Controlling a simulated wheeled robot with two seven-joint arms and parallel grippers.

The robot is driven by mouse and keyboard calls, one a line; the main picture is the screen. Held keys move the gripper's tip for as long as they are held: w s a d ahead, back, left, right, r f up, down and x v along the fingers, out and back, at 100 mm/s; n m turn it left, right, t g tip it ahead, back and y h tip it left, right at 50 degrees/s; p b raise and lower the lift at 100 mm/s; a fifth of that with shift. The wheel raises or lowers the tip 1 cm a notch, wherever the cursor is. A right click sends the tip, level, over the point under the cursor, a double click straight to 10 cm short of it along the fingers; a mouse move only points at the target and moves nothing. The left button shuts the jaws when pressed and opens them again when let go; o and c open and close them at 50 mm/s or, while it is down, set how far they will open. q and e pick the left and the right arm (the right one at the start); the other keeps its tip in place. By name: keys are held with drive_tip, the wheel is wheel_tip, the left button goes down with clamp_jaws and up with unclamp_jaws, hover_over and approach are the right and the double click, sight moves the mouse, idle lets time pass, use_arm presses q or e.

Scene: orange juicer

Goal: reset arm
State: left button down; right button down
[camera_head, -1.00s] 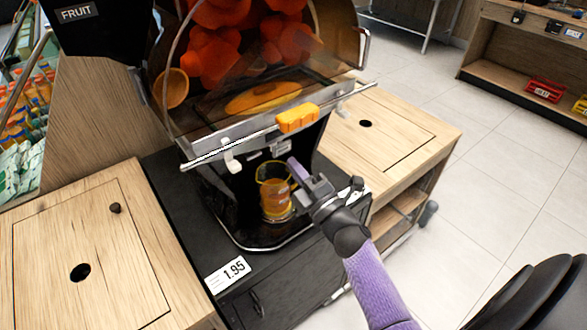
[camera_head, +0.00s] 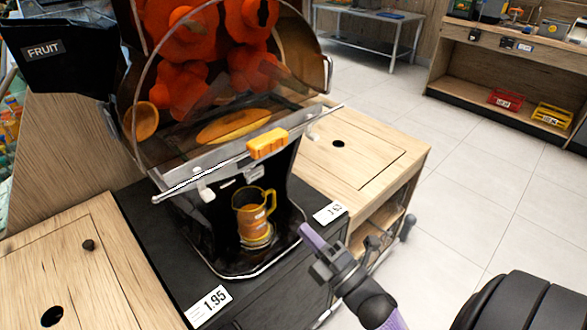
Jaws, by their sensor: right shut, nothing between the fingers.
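The orange juicer (camera_head: 235,165) stands on a black cabinet (camera_head: 160,240), with a clear cover over orange parts and a yellow-orange block at its front. A yellow-rimmed cup (camera_head: 252,215) with orange contents stands upright under it on the drip tray, its handle to the right. My right gripper (camera_head: 308,250) is shut and empty, to the right of the cup and apart from it, over the cabinet's front right edge. My left gripper is not in view.
Price cards lie on the cabinet, one reading 1.95 (camera_head: 208,305), another (camera_head: 330,212) at the right. Wooden counters flank the juicer, left (camera_head: 95,270) and right (camera_head: 370,160). Open tiled floor (camera_head: 490,200) lies to the right. A shelf with red and yellow baskets (camera_head: 551,116) stands at the back.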

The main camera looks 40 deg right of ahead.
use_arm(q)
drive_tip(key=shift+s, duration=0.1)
use_arm(e)
wheel_tip(320, 180, down, 14)
drive_tip(key=s+a+m+g+h, duration=0.2)
drive_tip(key=m+g, duration=0.3)
drive_tip(key=m, duration=0.3)
drive_tip(key=s+a+f+m+g, duration=0.2)
drive_tip(key=s+f+g, duration=0.25)
drive_tip(key=f, duration=0.25)
drive_tip(key=s+a+f+m+g, duration=0.25)
drive_tip(key=s+f, duration=0.25)
drive_tip(key=f, duration=0.3)
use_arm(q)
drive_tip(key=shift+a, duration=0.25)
use_arm(e)
drive_tip(key=s+f+m+g, duration=0.2)
drive_tip(key=s+f+g, duration=0.1)
drive_tip(key=s, duration=0.7)
drive_tip(key=s+f+m+g, duration=0.2)
drive_tip(key=s+f+g, duration=0.2)
drive_tip(key=s, duration=0.6)
drive_tip(key=shift+s+a+g, duration=0.2)
drive_tip(key=shift+a+g, duration=0.1)
drive_tip(key=shift+g, duration=0.8)
drive_tip(key=shift+f, duration=0.1)
